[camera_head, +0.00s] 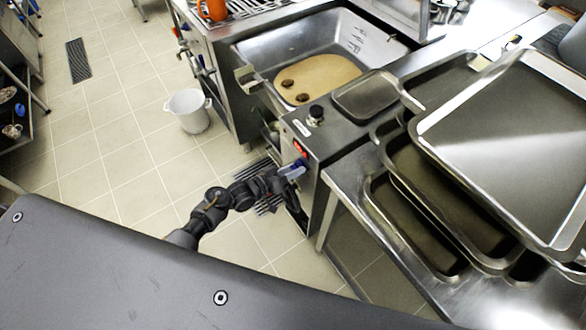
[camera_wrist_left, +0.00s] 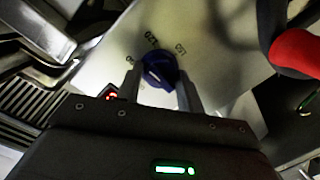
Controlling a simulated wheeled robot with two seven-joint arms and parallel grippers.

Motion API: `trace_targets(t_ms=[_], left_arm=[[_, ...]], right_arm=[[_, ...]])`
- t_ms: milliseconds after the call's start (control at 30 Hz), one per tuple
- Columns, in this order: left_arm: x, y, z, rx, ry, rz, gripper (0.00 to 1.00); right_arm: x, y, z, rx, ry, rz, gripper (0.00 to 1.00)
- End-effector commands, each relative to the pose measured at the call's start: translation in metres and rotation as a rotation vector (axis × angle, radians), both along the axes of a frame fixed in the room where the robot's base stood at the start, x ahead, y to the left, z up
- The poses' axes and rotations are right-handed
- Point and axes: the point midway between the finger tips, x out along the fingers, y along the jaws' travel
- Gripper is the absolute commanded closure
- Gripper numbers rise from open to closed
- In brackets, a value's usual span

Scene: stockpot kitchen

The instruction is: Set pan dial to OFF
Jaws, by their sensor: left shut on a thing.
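The pan dial (camera_wrist_left: 158,70) is a dark blue knob on a steel panel, seen in the left wrist view. The pan (camera_head: 310,57) is a steel basin with a tan bottom and two brown patties. My right gripper is not in view.
A black knob (camera_head: 316,112) stands on the unit's top. Stacked steel trays (camera_head: 510,130) fill the right counter. A white bucket (camera_head: 188,110) stands on the tiled floor, which is open at left.

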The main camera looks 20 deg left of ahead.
Motion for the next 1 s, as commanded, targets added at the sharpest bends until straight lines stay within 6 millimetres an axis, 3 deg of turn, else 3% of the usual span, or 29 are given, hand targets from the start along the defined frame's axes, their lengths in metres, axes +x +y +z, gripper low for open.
trace_targets(t_ms=[1000], left_arm=[[0.0017, 0.0023, -0.0017, -0.742, 0.618, 0.002, 0.85]], right_arm=[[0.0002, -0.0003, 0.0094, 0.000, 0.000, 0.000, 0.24]])
